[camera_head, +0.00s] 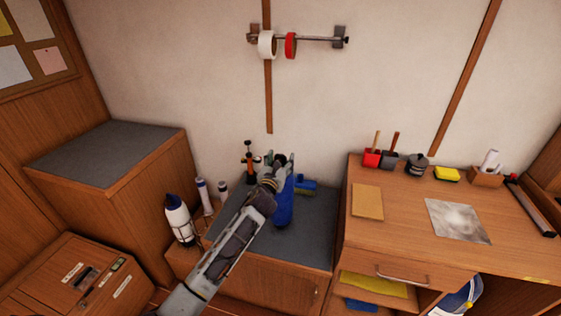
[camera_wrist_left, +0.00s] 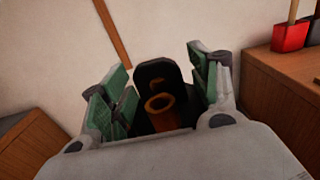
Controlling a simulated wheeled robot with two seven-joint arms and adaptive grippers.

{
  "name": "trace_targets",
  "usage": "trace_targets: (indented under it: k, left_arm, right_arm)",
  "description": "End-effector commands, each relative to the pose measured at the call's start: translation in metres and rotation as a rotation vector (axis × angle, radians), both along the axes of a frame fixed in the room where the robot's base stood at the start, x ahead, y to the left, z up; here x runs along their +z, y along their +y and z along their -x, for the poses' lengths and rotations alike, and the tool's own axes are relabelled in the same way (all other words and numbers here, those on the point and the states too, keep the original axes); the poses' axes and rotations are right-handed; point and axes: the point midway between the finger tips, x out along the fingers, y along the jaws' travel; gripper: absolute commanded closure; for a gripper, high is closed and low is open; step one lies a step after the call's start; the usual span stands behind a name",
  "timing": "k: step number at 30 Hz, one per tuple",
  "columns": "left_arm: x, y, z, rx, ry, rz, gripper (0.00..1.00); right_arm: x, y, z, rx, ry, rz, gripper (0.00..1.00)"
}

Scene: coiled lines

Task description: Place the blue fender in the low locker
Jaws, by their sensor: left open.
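A blue fender (camera_head: 284,212) is on the grey-topped low cabinet (camera_head: 318,232) in the head view, partly hidden behind my left gripper and forearm. My left gripper (camera_head: 280,162) is open at the fender's far end. In the wrist view, the green-padded fingers of the left gripper (camera_wrist_left: 158,92) stand apart on either side of a dark piece with a brown ring (camera_wrist_left: 160,103). I cannot tell whether they touch it. Which compartment is the low locker is unclear; an open compartment under the desk holds a yellow cloth (camera_head: 375,284). My right gripper is out of view.
A white-and-blue fender (camera_head: 180,220) stands left of the low cabinet, near white bottles (camera_head: 204,194). An orange-and-black pump (camera_head: 248,164) and a blue-green item (camera_head: 305,186) are close to the gripper. The desk (camera_head: 400,220) rises at right, a taller grey-topped cabinet (camera_head: 105,150) at left.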

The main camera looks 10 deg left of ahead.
Motion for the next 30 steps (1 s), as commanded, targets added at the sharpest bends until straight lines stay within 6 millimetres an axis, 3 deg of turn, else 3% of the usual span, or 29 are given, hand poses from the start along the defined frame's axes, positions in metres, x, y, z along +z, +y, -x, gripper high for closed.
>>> trace_targets:
  k: [11, 30]
  left_arm:
    - [0.002, 0.001, 0.006, 0.0, 0.0, -0.001, 0.39]
    - [0.001, 0.003, 0.069, 0.0, 0.0, -0.001, 0.39]
  right_arm:
    - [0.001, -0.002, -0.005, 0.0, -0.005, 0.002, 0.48]
    - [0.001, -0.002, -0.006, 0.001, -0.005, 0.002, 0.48]
